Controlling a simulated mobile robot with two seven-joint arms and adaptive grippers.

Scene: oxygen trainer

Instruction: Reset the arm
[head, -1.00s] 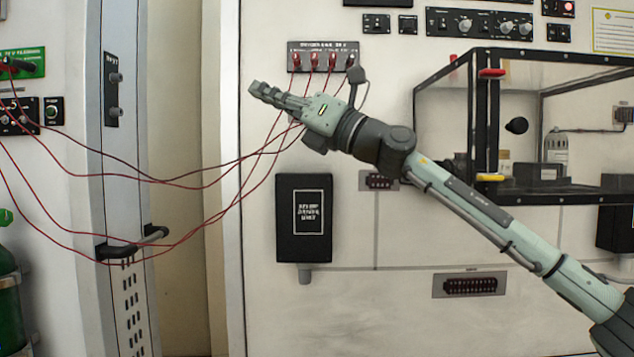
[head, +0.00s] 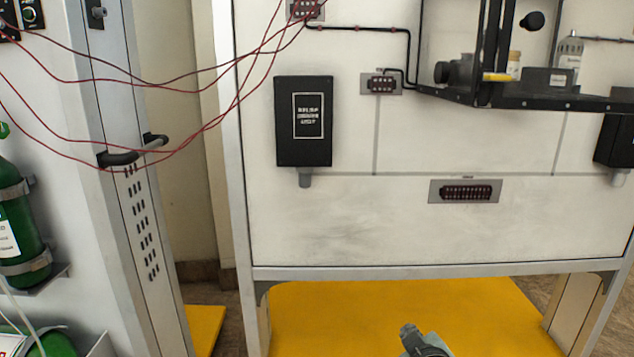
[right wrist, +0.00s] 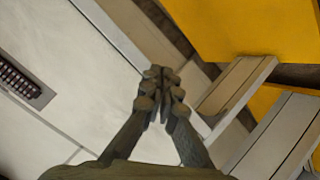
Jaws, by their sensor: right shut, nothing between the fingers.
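My right gripper (head: 410,332) shows only in part at the bottom edge of the head view, low in front of the trainer panel. In the right wrist view its two fingers (right wrist: 160,78) meet at the tips, shut and empty. They are over the panel's lower edge, seen at a tilt. My left gripper is in neither view.
The white panel (head: 330,225) carries a black box (head: 304,120) and a connector strip (head: 465,191). A black-framed case (head: 500,98) juts out at upper right. Red cables (head: 190,85) hang across the left. Green cylinders (head: 20,225) stand far left. A yellow platform (head: 340,310) lies below.

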